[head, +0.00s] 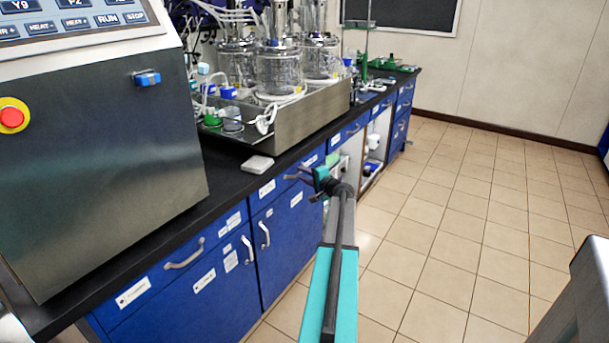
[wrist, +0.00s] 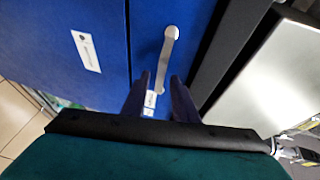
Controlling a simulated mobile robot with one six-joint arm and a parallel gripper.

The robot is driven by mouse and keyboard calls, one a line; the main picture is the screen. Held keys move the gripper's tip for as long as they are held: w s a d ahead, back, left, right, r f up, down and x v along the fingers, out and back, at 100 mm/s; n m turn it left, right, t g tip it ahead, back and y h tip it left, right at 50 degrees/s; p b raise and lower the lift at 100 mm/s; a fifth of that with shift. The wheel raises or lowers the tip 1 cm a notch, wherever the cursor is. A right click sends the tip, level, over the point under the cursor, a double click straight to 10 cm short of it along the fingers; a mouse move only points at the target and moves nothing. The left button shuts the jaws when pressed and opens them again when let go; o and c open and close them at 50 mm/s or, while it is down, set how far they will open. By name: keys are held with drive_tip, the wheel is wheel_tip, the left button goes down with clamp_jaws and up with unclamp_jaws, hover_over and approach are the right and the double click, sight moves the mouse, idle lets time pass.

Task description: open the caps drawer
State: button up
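My gripper (head: 299,173) is in front of the blue drawer row under the black worktop in the head view. In the wrist view its two dark fingers (wrist: 160,78) are spread apart. A pale bar handle (wrist: 169,50) on a blue drawer front (wrist: 148,25) lies ahead, its lower end showing between the fingertips. I cannot tell whether the fingers touch it. The drawer looks closed. A white label on it (wrist: 151,98) shows between the fingers, too small to read, so I cannot confirm it is the caps drawer.
The black worktop (head: 228,178) overhangs the drawers and carries a steel tray (head: 315,110) with glass vessels (head: 280,72). A grey control cabinet (head: 95,165) stands at left. Another drawer handle (head: 185,254) and door handles (head: 265,235) jut out.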

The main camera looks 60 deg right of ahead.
clamp_jaws()
idle(1.4)
